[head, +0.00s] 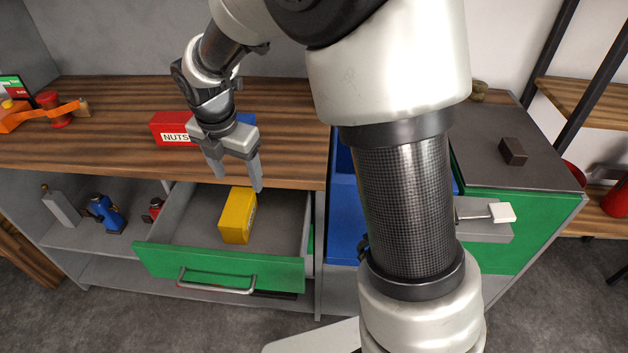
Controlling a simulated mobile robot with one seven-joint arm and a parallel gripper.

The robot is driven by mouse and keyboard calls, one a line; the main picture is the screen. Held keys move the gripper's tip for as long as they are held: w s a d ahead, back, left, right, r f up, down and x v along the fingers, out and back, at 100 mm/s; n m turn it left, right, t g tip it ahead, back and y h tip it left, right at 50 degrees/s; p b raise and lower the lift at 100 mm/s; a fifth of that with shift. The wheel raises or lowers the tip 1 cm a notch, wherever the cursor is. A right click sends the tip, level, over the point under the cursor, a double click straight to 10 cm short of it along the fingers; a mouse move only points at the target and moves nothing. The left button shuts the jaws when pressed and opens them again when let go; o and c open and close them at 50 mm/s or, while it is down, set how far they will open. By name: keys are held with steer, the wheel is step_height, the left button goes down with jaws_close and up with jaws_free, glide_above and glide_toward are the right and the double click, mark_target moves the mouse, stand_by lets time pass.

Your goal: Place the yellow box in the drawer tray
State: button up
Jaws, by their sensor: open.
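The yellow box (238,215) sits inside the open drawer tray (185,228), standing on its grey floor right of the middle. The drawer has a green front (215,268) with a metal bar handle and is pulled out below the wooden worktop. My gripper (238,183) is open above the back of the drawer, with its fingers pointing down. The fingers appear apart from the yellow box, and nothing shows between them.
Orange and red tools lie at far left. A dark block (513,151) rests on the right cabinet.

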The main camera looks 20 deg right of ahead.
steer(key=s+d+r+m+t, duration=0.1)
steer(key=s+d+r+m, duration=0.45)
steer(key=r+m, duration=0.25)
steer(key=s+d+r+m+t, duration=0.1)
steer(key=s+d+r+m, duration=0.2)
steer(key=s+m, duration=0.5)
steer(key=s+d+r+m+t, duration=0.1)
steer(key=s+d+r+m, duration=0.2)
steer(key=s+m, duration=0.5)
steer(key=d+m, duration=0.1)
steer(key=m, duration=0.3)
steer(key=shift+s+d+t+y, duration=0.3)
steer(key=shift+y, duration=0.1)
